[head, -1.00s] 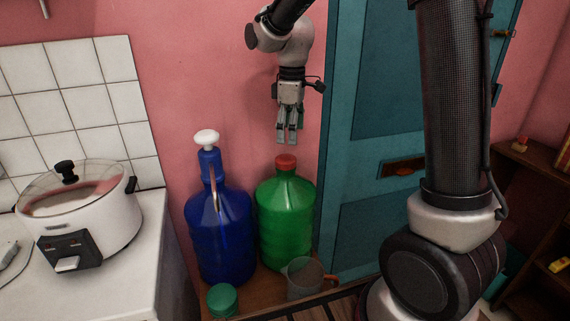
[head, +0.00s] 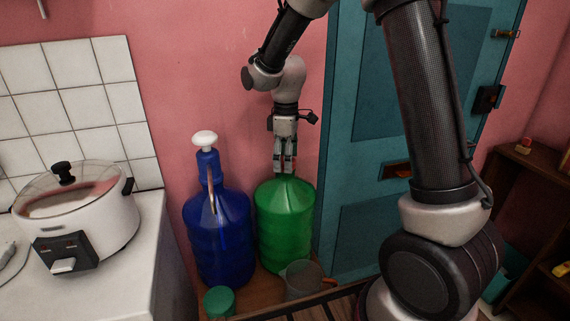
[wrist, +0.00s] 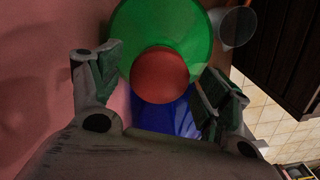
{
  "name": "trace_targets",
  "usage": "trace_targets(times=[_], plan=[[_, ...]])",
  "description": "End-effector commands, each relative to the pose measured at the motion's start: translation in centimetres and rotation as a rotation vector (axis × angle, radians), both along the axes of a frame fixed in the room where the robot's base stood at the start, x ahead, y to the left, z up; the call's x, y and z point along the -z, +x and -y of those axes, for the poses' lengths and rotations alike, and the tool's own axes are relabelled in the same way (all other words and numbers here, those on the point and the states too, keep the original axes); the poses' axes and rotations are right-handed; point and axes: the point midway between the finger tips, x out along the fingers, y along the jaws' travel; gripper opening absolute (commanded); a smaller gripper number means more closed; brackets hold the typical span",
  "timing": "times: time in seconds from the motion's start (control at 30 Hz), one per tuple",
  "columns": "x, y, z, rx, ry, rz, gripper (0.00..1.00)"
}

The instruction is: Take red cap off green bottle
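The green bottle (head: 285,222) stands upright on a low wooden surface, right of the blue bottle; it also shows in the wrist view (wrist: 195,25). The red cap (wrist: 159,75) shows in the wrist view, on top of the green bottle, between my spread fingers. My gripper (head: 285,170) points straight down at the bottle's top, and its fingers mostly hide the cap in the head view. My gripper (wrist: 160,90) is open, with a gap visible between each finger and the cap.
The blue bottle (head: 222,245) with a white pump top stands close on the left. A clear jug (head: 302,280) and a green-lidded container (head: 220,301) stand in front. A teal door (head: 362,235) is close on the right. A white cooker (head: 75,215) sits on the left counter.

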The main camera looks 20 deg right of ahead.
Motion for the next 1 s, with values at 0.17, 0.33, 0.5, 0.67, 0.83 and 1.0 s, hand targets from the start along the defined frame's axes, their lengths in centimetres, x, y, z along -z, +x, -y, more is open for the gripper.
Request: trace_targets(times=[0.17, 0.33, 0.5, 0.67, 0.83, 1.0], plan=[[0.0, 0.0, 0.0, 0.000, 0.000, 0.000, 0.46], [0.0, 0.0, 0.0, 0.000, 0.000, 0.000, 0.46], [-0.2, 0.0, 0.0, 0.000, 0.000, 0.001, 0.46], [-2.2, 0.1, 0.0, 0.000, 0.002, 0.005, 0.46], [-5.9, 0.1, 0.0, 0.000, 0.001, 0.004, 0.46], [-8.8, 0.1, 0.0, 0.000, 0.001, 0.004, 0.46]])
